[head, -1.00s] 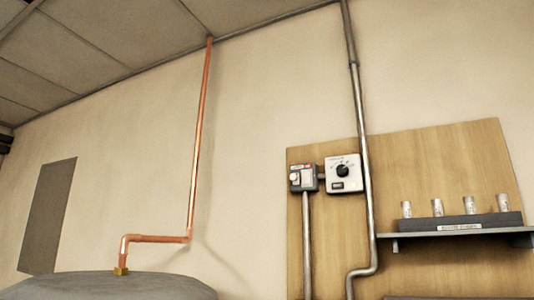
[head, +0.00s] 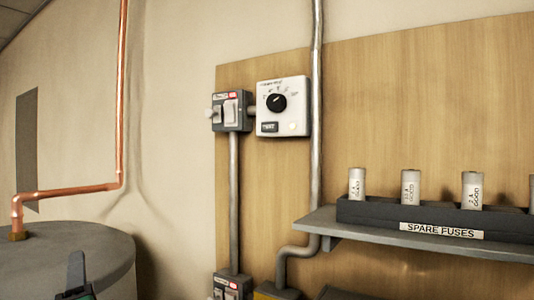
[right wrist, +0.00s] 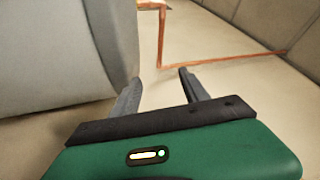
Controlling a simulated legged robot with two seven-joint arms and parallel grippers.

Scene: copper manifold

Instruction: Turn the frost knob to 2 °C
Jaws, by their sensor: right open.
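The frost knob (head: 276,102) is a round black dial on a white thermostat box (head: 292,128), mounted on the wooden board in the head view. Small marks surround the dial, too small to read. My right gripper (head: 77,272) shows only in part at the bottom left of the head view, in front of the grey tank and well apart from the knob. In the right wrist view its two fingers (right wrist: 160,82) are spread, with nothing between them. The knob is not in the right wrist view. My left gripper is not in view.
A grey switch box (head: 231,111) sits left of the thermostat. A metal conduit (head: 316,150) runs close on its right. A shelf (head: 420,240) with a spare fuse rack (head: 360,213) juts out lower right. A grey tank (head: 95,240) with copper pipe (head: 122,90) stands left.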

